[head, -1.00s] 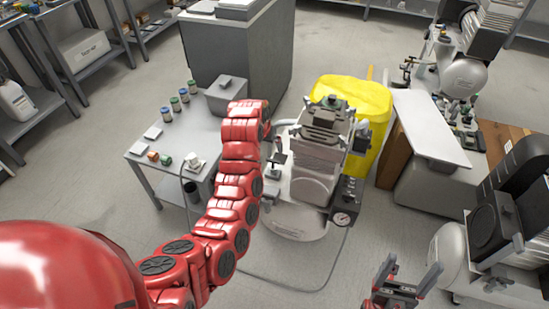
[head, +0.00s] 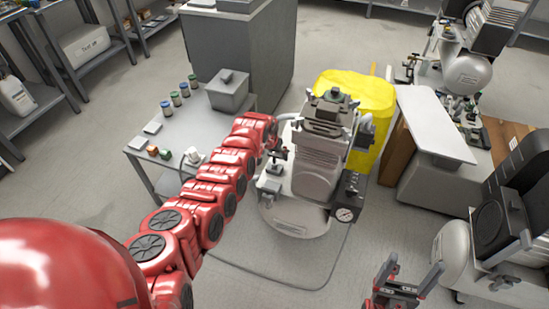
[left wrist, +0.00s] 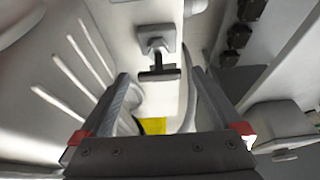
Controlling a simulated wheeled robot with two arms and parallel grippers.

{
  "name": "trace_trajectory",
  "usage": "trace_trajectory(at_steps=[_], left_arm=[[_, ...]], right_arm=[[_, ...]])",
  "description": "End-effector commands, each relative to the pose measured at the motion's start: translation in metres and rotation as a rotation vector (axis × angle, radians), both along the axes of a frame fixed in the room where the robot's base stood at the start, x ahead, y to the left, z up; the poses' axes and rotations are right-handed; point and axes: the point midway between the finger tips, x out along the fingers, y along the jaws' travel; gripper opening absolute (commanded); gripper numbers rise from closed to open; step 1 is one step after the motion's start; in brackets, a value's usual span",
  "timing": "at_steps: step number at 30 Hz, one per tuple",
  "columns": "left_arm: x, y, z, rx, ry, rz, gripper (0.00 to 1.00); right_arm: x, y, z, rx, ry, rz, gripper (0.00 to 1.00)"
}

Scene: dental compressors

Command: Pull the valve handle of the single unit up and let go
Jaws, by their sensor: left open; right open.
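The single unit (head: 318,165) is a compressor with a grey motor block on a pale round tank, in the middle of the head view. Its valve handle (left wrist: 158,72) shows in the left wrist view as a dark crossbar on a short stem under a grey square block. My left gripper (left wrist: 160,82) is open, and the handle appears between its fingertips, with no visible contact; I cannot tell the depth. In the head view my left gripper (head: 274,150) is at the unit's left side, partly hidden by my red arm. My right gripper (head: 413,265) is open and empty at lower right.
A grey table (head: 205,133) with small jars and a grey box stands left of the unit. A yellow-covered object (head: 362,100) is behind it. Another compressor (head: 492,225) stands at the right. A hose (head: 290,283) loops on the floor in front.

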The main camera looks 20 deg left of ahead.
Motion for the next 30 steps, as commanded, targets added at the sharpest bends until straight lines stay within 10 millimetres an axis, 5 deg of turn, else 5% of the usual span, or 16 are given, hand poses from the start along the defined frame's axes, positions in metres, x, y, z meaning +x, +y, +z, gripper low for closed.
trace_trajectory(at_steps=[6, 19, 30], left_arm=[[0.006, -0.001, -0.021, 0.002, 0.003, -0.002, 1.0], [0.009, -0.001, -0.022, -0.002, -0.001, 0.001, 1.0], [0.009, -0.001, -0.022, -0.002, -0.001, 0.001, 0.33]], right_arm=[[0.0, 0.0, -0.021, 0.0, 0.001, 0.0, 0.82], [0.0, 0.0, -0.023, 0.0, 0.001, 0.0, 0.82], [0.0, 0.0, -0.023, 0.0, 0.001, 0.0, 0.82]])
